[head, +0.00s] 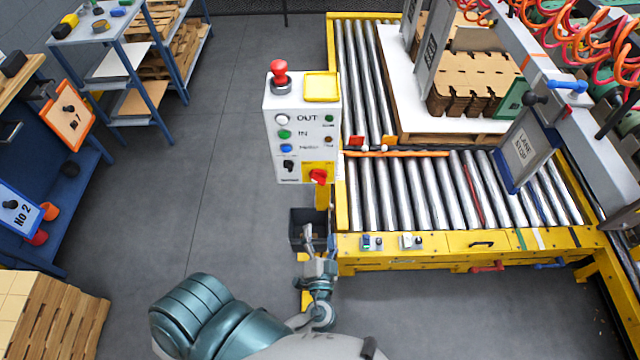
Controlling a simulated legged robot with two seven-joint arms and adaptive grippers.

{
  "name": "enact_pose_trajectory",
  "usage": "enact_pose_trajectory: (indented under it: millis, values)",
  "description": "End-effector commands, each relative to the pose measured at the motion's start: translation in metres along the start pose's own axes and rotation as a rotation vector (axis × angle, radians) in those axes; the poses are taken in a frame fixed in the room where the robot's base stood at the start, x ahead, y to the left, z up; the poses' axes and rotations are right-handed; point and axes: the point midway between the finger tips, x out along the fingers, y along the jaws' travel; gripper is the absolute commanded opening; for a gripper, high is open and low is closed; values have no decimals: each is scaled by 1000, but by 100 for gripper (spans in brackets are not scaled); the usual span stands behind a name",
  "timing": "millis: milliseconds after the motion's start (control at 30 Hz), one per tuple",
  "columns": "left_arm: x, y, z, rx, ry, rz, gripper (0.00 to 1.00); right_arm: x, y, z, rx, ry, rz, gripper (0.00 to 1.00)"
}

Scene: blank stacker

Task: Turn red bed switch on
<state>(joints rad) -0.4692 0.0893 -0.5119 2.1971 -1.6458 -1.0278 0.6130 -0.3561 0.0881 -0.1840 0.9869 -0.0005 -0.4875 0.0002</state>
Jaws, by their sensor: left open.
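A white control box (297,160) stands at the left end of the roller bed. A red rotary knob (318,177) sits on a yellow plate at its lower right; I cannot read its label or tell its setting. A black knob (289,165) is to its left, and a red mushroom button (279,72) is on top. Two small toggle switches, a left one (372,242) and a right one (411,242), sit on the yellow front rail. My left gripper (309,238) is open, below the box, in front of a dark bin, apart from the red knob. My right gripper is out of view.
The roller conveyor (460,190) fills the right side, with a stack of brown blanks (475,85) behind. A dark bin (302,217) is behind my left gripper. A pallet stack (50,315) and shelves (130,60) stand left. The grey floor between is clear.

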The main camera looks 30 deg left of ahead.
Motion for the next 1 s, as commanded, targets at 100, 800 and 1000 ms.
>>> enact_pose_trajectory:
  millis: [100,800,1000]
  values:
    - [14,-2,-2,1,4,-4,83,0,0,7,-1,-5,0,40]
    - [160,0,-2,4,2,1,83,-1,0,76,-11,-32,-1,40]
    - [171,0,0,3,0,2,83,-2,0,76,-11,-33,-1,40]
